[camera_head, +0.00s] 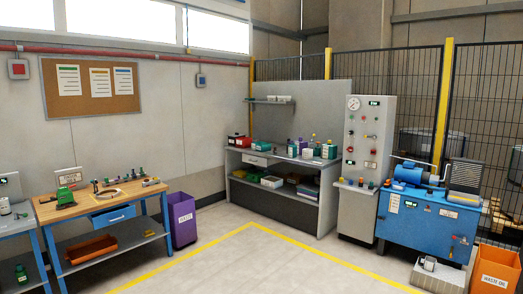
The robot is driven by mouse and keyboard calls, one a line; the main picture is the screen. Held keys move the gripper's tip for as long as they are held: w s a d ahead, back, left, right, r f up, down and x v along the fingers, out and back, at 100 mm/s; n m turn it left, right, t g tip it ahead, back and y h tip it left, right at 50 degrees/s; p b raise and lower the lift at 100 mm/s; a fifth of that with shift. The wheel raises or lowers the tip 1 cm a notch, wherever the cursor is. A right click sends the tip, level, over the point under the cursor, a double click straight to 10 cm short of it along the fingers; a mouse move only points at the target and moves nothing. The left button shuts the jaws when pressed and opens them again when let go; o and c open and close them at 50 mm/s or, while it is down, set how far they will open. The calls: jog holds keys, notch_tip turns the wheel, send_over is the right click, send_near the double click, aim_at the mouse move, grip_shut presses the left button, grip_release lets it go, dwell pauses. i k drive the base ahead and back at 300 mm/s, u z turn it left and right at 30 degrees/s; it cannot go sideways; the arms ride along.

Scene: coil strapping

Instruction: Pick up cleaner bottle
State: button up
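I cannot tell for sure which container is the cleaner bottle. Several small bottles (313,141) stand on top of the grey workbench at the back, near its right end, among boxes. A white bottle (5,206) stands on the bench at the far left edge, partly cut off. A green bottle (21,273) stands on that bench's lower shelf. My gripper is not in view.
The grey workbench (288,213) stands in the corner beside a control cabinet (365,150). A blue machine (425,224) and an orange waste bin (496,270) are at right. A wooden-top bench (75,207) and purple bin (182,225) are at left. The middle floor is clear.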

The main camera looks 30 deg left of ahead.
aim_at(292, 149)
jog(key=u, duration=0.05)
jog(key=i, duration=0.7)
jog(key=u, duration=0.3)
jog(key=i, duration=2.75)
jog(key=u, duration=0.8)
jog(key=i, duration=3.1)
jog(key=u, duration=0.8)
jog(key=i, duration=2)
jog(key=u, duration=0.25)
